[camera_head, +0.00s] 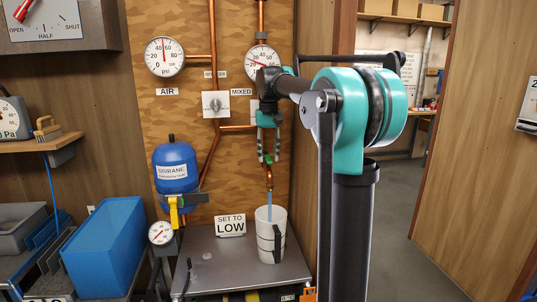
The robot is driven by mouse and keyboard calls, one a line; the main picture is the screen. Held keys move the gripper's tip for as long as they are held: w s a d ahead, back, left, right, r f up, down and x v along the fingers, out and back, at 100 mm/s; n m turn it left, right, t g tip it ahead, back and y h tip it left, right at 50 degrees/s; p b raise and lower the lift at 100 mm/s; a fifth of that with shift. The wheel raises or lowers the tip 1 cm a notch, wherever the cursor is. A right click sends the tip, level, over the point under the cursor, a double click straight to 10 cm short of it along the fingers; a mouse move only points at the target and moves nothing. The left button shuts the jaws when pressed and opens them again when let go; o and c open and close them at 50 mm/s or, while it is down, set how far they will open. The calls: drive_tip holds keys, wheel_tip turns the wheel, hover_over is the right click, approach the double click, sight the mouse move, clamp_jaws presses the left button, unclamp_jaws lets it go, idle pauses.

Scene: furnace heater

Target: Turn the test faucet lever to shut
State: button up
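The test faucet (269,180) is a brass and copper spout at the end of the pipe, with a blue stream of water running from it. A small green part, seemingly its lever (267,158), shows at its top, partly hidden by my gripper. A white pitcher (264,240) with a dark handle stands upright under the stream.
The pitcher stands on a grey metal top (207,250), beside a "SET TO LOW" sign (230,225). A blue tank (175,167) with a yellow valve handle is left. A blue bin (105,245) is lower left.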

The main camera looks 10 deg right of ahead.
clamp_jaws()
drive_tip(key=shift+d+n, duration=0.15)
drive_tip(key=shift+n, duration=0.15)
drive_tip(key=shift+w+d+n, duration=0.45)
drive_tip(key=shift+d+n, duration=0.35)
drive_tip(key=shift+n, duration=0.85)
drive_tip(key=shift+w+d+n, duration=0.4)
drive_tip(key=shift+d+n, duration=0.45)
drive_tip(key=shift+n, duration=0.75)
drive_tip(key=shift+w+d+n, duration=0.45)
drive_tip(key=shift+d+n, duration=0.35)
drive_tip(key=shift+n, duration=0.85)
drive_tip(key=shift+o, duration=1)
unclamp_jaws()
drive_tip(key=shift+r, duration=0.1)
